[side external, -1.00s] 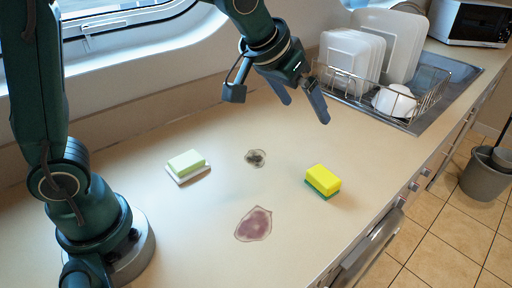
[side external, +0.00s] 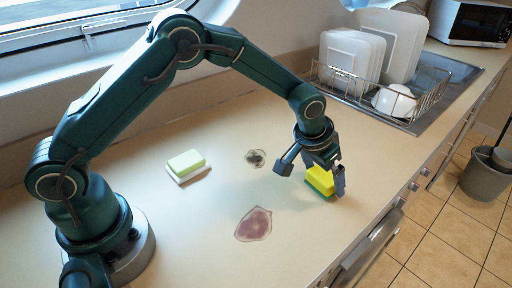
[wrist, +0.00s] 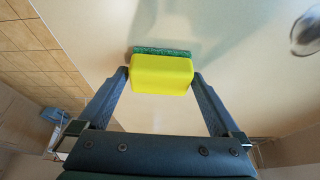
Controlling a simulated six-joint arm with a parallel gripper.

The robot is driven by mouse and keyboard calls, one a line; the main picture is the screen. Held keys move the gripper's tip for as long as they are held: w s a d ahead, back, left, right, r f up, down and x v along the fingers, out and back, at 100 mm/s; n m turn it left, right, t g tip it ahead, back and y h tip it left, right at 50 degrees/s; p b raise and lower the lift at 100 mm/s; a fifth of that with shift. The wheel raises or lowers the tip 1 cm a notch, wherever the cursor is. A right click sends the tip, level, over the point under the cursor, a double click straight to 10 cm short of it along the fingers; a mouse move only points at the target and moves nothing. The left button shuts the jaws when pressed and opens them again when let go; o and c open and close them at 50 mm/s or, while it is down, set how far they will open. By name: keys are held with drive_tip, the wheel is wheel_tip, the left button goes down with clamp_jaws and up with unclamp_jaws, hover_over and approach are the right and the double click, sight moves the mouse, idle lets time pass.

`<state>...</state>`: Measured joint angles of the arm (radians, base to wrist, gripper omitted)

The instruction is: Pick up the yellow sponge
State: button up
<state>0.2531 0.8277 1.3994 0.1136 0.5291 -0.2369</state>
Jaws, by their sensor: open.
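The yellow sponge (side external: 319,180) has a green scouring layer underneath and lies on the counter, right of centre in the side view. In the wrist view the sponge (wrist: 161,75) sits between the two fingertips. My gripper (side external: 326,178) is lowered over it, with a finger on each side, and partly hides it in the side view. My gripper (wrist: 161,82) is open; the fingers stand beside the sponge's two ends. I cannot tell whether either finger touches it.
A pale green soap bar (side external: 186,161) lies on a white dish at the left. A dark stain (side external: 256,158) and a reddish stain (side external: 254,224) mark the counter. A dish rack (side external: 420,98) with white dishes stands at the back right. The counter's front edge is near the sponge.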

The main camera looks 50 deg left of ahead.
sight(330, 172)
drive_tip(key=shift+w+f, duration=0.1)
drive_tip(key=shift+f, duration=0.15)
drive_tip(key=c, duration=1.1)
drive_tip(key=shift+r, duration=0.1)
drive_tip(key=shift+r, duration=0.6)
wheel_tip(330, 172, up, 3)
drive_tip(key=shift+f, duration=0.2)
drive_tip(key=s+a+r, duration=0.1)
drive_tip(key=a+r, duration=0.1)
drive_tip(key=a, duration=0.1)
drive_tip(key=a+r, duration=0.2)
drive_tip(key=a, duration=0.2)
drive_tip(key=s+a+r, duration=0.1)
drive_tip(key=a+r, duration=0.2)
drive_tip(key=a, duration=0.1)
drive_tip(key=shift+s+a, duration=0.2)
drive_tip(key=shift+s, duration=0.1)
